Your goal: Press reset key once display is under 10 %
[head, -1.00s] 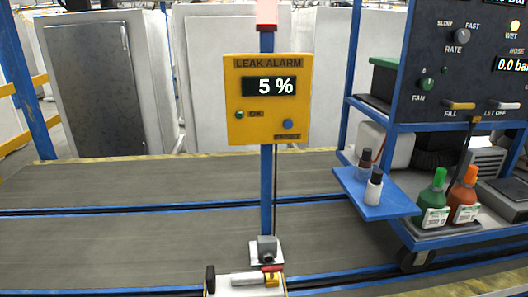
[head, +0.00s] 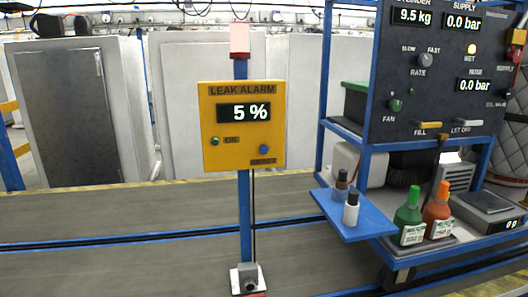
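The yellow leak alarm box (head: 212,125) stands on a blue post (head: 244,205) at the middle of the head view. A small green OK lamp (head: 214,141) is at the lower left. A red and white beacon (head: 240,40) tops the post. Neither of my grippers shows in the head view.
A blue cart at the right carries a dark panel (head: 425,110) with dials and displays. Its small blue shelf (head: 355,228) holds two small bottles. A green bottle (head: 408,217) and an orange bottle (head: 437,211) stand beside it. The floor (head: 110,225) at left is clear.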

